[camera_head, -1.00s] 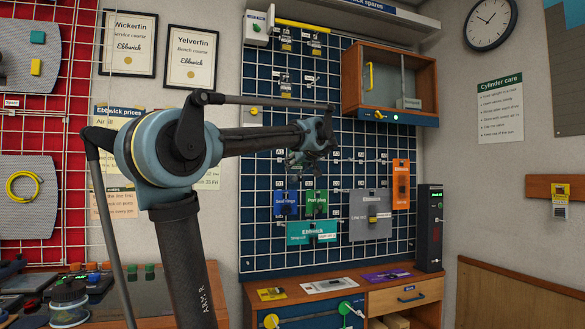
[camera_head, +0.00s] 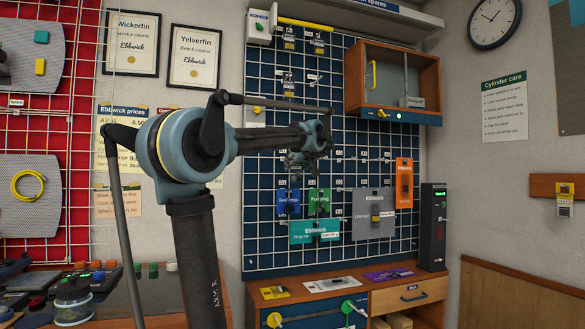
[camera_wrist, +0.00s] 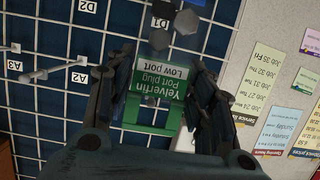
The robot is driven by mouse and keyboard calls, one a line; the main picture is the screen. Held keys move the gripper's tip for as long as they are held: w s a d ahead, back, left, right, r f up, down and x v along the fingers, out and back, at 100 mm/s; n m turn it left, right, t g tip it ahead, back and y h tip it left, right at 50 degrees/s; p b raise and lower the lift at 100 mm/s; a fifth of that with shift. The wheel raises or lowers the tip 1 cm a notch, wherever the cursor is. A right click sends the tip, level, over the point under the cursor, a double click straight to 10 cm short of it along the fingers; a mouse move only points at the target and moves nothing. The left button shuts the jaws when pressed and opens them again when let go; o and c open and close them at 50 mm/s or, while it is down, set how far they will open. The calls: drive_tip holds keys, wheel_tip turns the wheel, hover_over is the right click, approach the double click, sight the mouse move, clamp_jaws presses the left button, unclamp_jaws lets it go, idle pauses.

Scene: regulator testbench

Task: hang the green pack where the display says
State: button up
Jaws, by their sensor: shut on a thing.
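In the wrist view a green pack with a white panel (camera_wrist: 158,73), lettered "Yelverfin Port plug Low port", sits between the fingers of my gripper (camera_wrist: 165,95). The gripper is shut on it. Pegboard with hooks lies behind it; I cannot tell whether the pack touches a hook. In the head view my gripper (camera_head: 306,160) is in front of the pegboard's middle, and the held pack is not clear. A green "Port plug" card (camera_head: 319,197) is on the board below the gripper. A black unit (camera_head: 433,228) with a green-lit screen stands at the right; its text is too small to read.
Beside the green card are a blue card (camera_head: 288,203), a teal card (camera_head: 300,234), a grey card (camera_head: 366,228) and an orange card (camera_head: 404,183). A bench (camera_head: 390,280) stands below.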

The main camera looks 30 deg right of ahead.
drive_tip(key=shift+r+x, duration=0.2)
drive_tip(key=shift+x, duration=1.25)
drive_tip(key=shift+r+x, duration=0.2)
drive_tip(key=shift+x, duration=1.25)
drive_tip(key=shift+w+d, duration=0.1)
drive_tip(key=shift+w, duration=0.05)
drive_tip(key=o, duration=1.2)
drive_tip(key=v, duration=1.1)
drive_tip(key=shift+s, duration=0.35)
